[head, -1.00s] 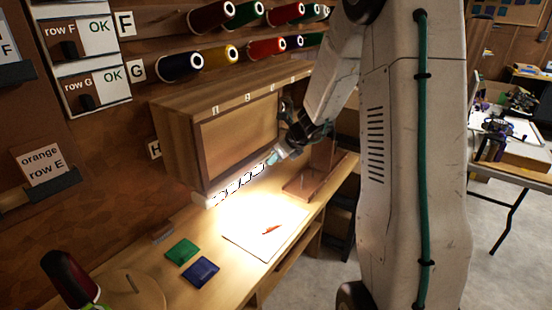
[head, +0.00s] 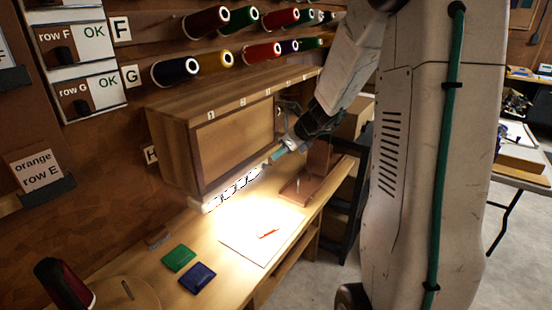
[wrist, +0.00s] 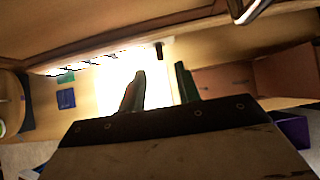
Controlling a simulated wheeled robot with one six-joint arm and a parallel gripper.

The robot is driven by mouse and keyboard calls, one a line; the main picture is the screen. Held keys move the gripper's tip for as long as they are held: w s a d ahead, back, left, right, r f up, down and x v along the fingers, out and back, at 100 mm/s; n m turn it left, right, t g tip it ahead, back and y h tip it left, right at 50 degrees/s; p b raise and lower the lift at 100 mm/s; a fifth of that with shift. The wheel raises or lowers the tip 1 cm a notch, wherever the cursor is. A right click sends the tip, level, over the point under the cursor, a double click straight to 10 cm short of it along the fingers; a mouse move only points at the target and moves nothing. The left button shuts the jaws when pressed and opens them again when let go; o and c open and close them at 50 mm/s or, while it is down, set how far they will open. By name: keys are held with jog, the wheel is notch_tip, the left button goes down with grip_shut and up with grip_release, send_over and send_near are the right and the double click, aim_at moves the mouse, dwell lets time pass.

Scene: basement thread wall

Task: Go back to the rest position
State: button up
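My gripper (head: 277,154) is over the wooden bench (head: 150,262), in front of the wooden cabinet (head: 168,150) and near the right end of a bright light strip. In the wrist view its two fingers (wrist: 160,78) stand apart with nothing visible between them, and the bright bench top shows beyond. My pale arm runs up and to the right from it in the head view. No marker of a rest position shows.
A white sheet (head: 245,245) with a small red-orange item (head: 268,234) lies lit on the bench. Green (head: 179,257) and blue (head: 198,277) squares lie to its left. A brown stand (head: 307,185) is right of the gripper. Thread spools (head: 207,22) line the wall above.

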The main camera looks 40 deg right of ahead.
jog(key=shift+s+d+r, duration=0.1)
jog(key=shift+s+r, duration=0.3)
jog(key=shift+r, duration=0.05)
dwell(0.3)
jog(key=s+a+r+n+g+h, duration=0.1)
jog(key=s+a+r+n+g, duration=0.1)
jog(key=s+a+n, duration=0.4)
jog(key=s+a+r+n+g, duration=0.2)
jog(key=s+a+r+n, duration=0.2)
jog(key=s+n, duration=1)
jog(key=s+a+r+n+g+h, duration=0.1)
jog(key=s+a+r+n+g, duration=0.1)
jog(key=s+a+n, duration=0.8)
jog(key=shift+s+a+r+n+h, duration=0.25)
jog(key=shift+s+r+n, duration=0.25)
jog(key=shift+n, duration=0.5)
